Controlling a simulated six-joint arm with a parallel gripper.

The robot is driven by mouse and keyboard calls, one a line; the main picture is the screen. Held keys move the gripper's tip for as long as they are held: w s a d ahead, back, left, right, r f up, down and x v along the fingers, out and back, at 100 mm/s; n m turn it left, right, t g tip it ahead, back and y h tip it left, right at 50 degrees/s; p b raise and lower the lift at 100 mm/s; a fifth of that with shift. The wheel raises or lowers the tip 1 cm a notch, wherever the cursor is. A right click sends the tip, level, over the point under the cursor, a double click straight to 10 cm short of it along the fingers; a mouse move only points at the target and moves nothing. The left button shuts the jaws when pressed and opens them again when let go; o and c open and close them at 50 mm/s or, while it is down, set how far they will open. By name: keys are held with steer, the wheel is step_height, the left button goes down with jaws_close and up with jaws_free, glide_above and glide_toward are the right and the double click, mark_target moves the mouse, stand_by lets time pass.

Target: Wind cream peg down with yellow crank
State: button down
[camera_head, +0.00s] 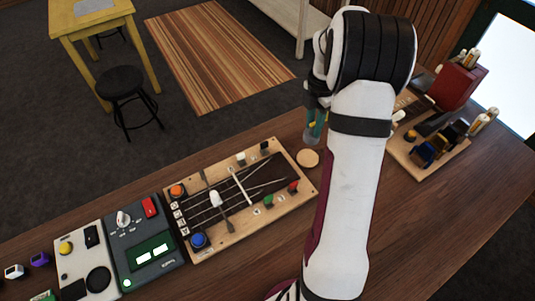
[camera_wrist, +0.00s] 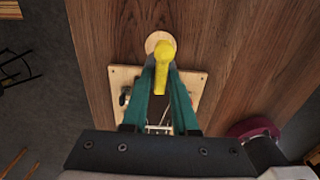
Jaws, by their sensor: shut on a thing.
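My gripper (camera_wrist: 162,75) has teal fingers that are shut on the yellow crank (camera_wrist: 162,60) in the wrist view. In the head view the gripper (camera_head: 314,130) is partly hidden by my arm, above the table beyond the board's right end. The wooden board (camera_head: 210,253) lies on the table with a dark, stringed face. A pale peg (camera_head: 240,158), which looks like the cream peg, stands on its far edge, beside a black peg (camera_head: 264,146). Green (camera_head: 268,200) and red (camera_head: 293,186) pegs are on the near edge. The crank appears apart from the pegs.
A round wooden disc (camera_head: 308,158) lies by the board's right end. A dark console (camera_head: 140,240) and a pale box (camera_head: 85,262) stand left of the board. A wooden rack (camera_head: 410,158) and a red block (camera_head: 457,87) are at the right. The near tabletop is clear.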

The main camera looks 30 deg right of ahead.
steer(key=w+a+r, duration=0.1)
steer(key=w+a, duration=0.3)
steer(key=a, duration=0.5)
steer(key=w+a+r, duration=0.1)
steer(key=w+a, duration=0.2)
steer(key=a, duration=0.6)
steer(key=shift+w+f, duration=0.2)
steer(key=shift+f, duration=2.15)
steer(key=shift+f, duration=1.15)
steer(key=m, duration=0.3)
steer(key=shift+m, duration=0.3)
steer(key=m, duration=0.2)
steer(key=shift+m, duration=0.4)
